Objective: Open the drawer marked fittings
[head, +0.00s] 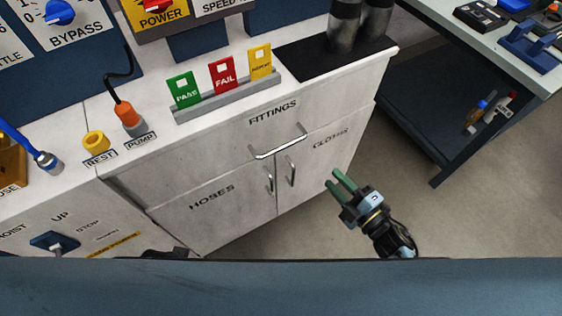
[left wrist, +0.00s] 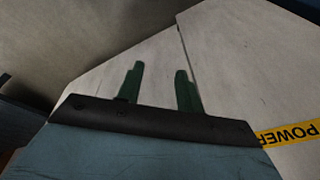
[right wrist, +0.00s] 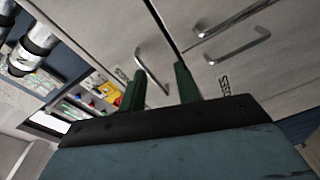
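The drawer marked FITTINGS (head: 225,143) is in the upper front of the pale cabinet and looks shut, flush with the front. Its silver bar handle (head: 278,146) shows below the label. The handle also shows in the right wrist view (right wrist: 152,72), beyond the fingers. My right gripper (head: 332,178) is open and empty. In the head view it is right of and lower than the handle, apart from it. My left gripper (left wrist: 160,70) is open and empty, in front of a pale panel.
Below the drawer are doors marked HOSES (head: 212,197) and CLOTHS (head: 331,139), with upright handles (head: 291,171). On the top stand the pass, fail and third cards (head: 221,76) and an orange plug (head: 128,115). A side table (head: 480,45) stands right. Floor between is clear.

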